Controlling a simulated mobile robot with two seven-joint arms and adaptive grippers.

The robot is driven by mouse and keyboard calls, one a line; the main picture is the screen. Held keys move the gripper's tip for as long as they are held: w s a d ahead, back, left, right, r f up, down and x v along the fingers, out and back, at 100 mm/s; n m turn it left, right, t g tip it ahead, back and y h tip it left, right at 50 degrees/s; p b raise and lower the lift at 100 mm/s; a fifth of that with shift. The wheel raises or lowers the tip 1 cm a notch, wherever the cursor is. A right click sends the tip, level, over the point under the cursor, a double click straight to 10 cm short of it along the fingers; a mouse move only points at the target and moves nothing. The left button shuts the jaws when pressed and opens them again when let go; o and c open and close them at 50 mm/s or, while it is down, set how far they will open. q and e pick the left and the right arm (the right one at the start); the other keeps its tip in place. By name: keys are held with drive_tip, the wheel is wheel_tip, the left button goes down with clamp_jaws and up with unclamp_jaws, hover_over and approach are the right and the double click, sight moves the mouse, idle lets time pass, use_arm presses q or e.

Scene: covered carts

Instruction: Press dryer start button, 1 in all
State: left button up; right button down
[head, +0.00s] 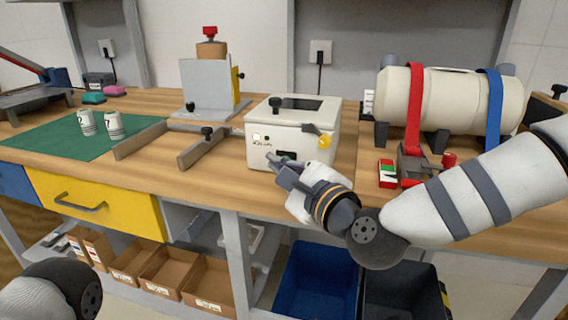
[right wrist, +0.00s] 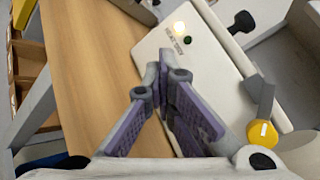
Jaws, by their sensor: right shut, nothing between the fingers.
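The dryer (head: 313,152) is a white box on the wooden bench, with a black knob and a dark window on top. Its front face bears a bright, pale lamp (head: 256,137) and a small dark-green button (head: 267,138) beside it. In the right wrist view the lamp (right wrist: 179,27) glows and the green button (right wrist: 188,40) sits next to it, above printed text. My right gripper (head: 273,160) is shut and empty, just in front of the dryer's face and below the button; its fingertips also show in the right wrist view (right wrist: 162,68). I cannot tell whether they touch the face. My left gripper is out of view.
A yellow knob (head: 324,142) sticks out at the dryer's right front. A cream cylinder (head: 440,100) with red and blue straps stands to the right. Grey rails (head: 200,147) lie to the left, near a green mat (head: 60,142) with two cans.

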drive_tip(key=shift+s, duration=0.1)
drive_tip(key=shift+s+a+p, duration=0.2)
drive_tip(key=shift+s+p, duration=0.1)
drive_tip(key=shift+s, duration=0.35)
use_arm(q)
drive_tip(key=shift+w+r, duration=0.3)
use_arm(e)
drive_tip(key=shift+s, duration=0.1)
